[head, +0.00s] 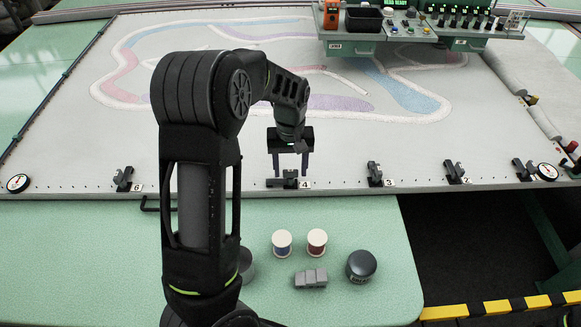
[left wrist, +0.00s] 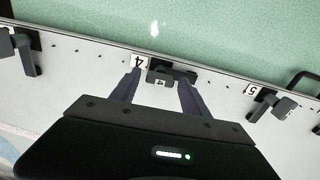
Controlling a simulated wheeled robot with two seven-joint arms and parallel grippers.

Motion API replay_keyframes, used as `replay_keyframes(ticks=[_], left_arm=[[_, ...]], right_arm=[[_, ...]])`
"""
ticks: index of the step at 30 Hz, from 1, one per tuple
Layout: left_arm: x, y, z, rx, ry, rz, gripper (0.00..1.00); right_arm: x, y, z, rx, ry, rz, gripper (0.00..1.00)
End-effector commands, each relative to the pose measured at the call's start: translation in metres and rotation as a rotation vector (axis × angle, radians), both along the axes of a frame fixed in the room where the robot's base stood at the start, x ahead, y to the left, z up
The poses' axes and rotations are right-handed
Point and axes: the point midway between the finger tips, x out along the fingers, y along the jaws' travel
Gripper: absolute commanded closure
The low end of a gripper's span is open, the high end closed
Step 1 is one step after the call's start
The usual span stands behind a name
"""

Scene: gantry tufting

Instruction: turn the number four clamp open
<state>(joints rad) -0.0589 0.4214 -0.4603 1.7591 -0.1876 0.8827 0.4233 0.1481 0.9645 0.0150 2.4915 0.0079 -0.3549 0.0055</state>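The number four clamp (head: 289,183) is a small dark clamp on the near edge of the tufting cloth, beside a white label "4" (head: 305,184). In the head view it looks low, with a dark bar lying along the edge. My left gripper (head: 290,171) is pointed down over it with its two fingers spread. In the left wrist view the clamp (left wrist: 170,75) sits between or just beyond the tips of my left gripper (left wrist: 160,78). I cannot tell whether the fingers touch it. My right gripper is not in view.
Similar clamps labelled 3 (head: 375,174), 2 (head: 455,173) and 6 (head: 123,178) line the edge; clamp 5 (left wrist: 270,104) shows in the wrist view. A control console (head: 420,30) is at the back.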

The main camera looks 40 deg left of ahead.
Motion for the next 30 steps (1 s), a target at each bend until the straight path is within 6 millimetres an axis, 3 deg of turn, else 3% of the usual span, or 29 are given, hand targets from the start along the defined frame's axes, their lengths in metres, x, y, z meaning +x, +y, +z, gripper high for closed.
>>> replay_keyframes(ticks=[13,24,30], left_arm=[[0.0,-0.001,0.006,-0.001,0.001,-0.003,0.4],[0.001,0.0,0.062,0.0,-0.003,-0.001,0.4],[0.0,0.0,0.077,-0.001,0.001,-0.001,0.4]], right_arm=[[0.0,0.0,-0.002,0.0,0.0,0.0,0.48],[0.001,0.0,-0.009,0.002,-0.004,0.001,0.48],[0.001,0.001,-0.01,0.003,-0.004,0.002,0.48]])
